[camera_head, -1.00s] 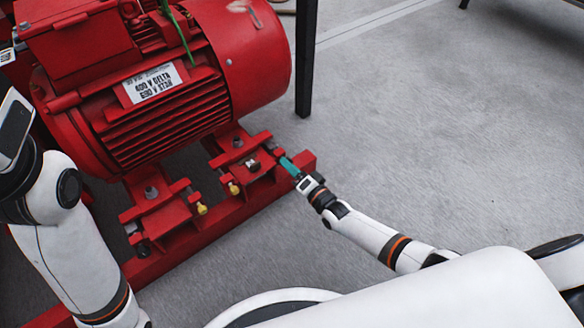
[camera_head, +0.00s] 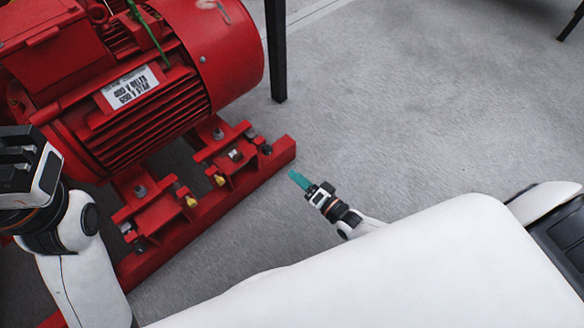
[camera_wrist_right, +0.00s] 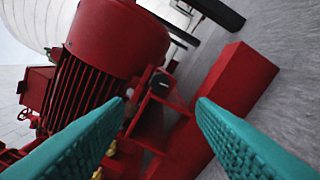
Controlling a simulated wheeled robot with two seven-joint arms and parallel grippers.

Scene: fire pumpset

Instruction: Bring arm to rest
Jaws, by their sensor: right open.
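My right gripper (camera_head: 299,180) has teal fingers and is over the grey floor, just right of the end of the red base rail (camera_head: 284,152), apart from it. In the right wrist view its two teal fingers (camera_wrist_right: 160,125) are spread, with nothing between them. My right arm runs down and is partly hidden behind my white body. My left gripper (camera_head: 18,165) is dark and at the far left edge, in front of the motor; its fingertips are not clear, so I cannot tell its opening.
A large red motor (camera_head: 130,110) with a white label (camera_head: 130,88) is bolted to the red rail. Yellow-tipped bolts (camera_head: 191,202) stick out from its mounts. A black post (camera_head: 276,50) stands behind the rail. The floor (camera_head: 400,110) to the right is clear.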

